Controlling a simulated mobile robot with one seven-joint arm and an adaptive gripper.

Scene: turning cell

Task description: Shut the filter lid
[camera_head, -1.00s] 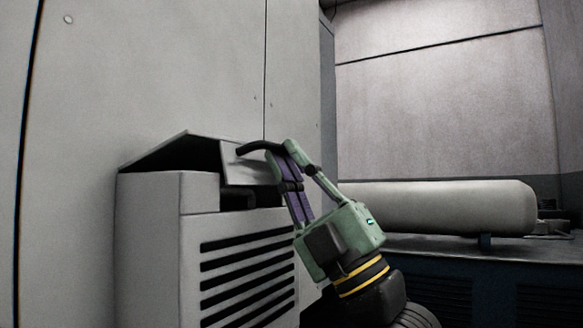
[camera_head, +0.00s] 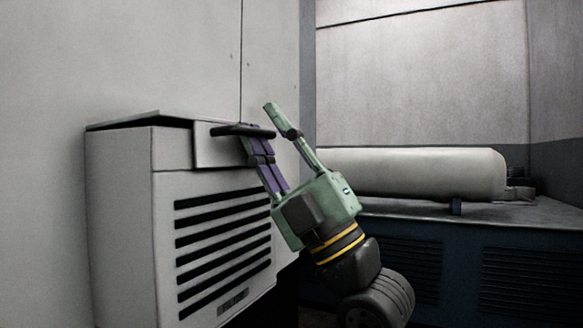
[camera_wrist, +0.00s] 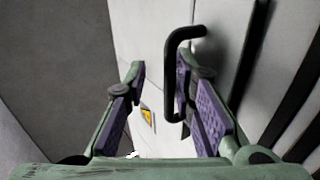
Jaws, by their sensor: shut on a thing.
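The filter lid (camera_head: 208,152) is a grey cover on top of the grey slatted housing (camera_head: 120,205). It lies almost level, with a thin dark gap under its left edge. A black bar handle (camera_head: 228,130) sticks out from its front lip. My gripper (camera_head: 258,124) is at the handle's right end and shut on it, though its fingers look well apart. In the wrist view, the handle (camera_wrist: 171,75) runs close beside the right finger of my gripper (camera_wrist: 159,68). The exact contact is hard to see.
A tall grey panel wall (camera_head: 180,55) stands behind the housing. To the right, a pale horizontal cylinder (camera_head: 410,173) rests on a dark blue bench (camera_head: 430,235). A yellow warning label (camera_wrist: 147,116) shows between the fingers in the wrist view.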

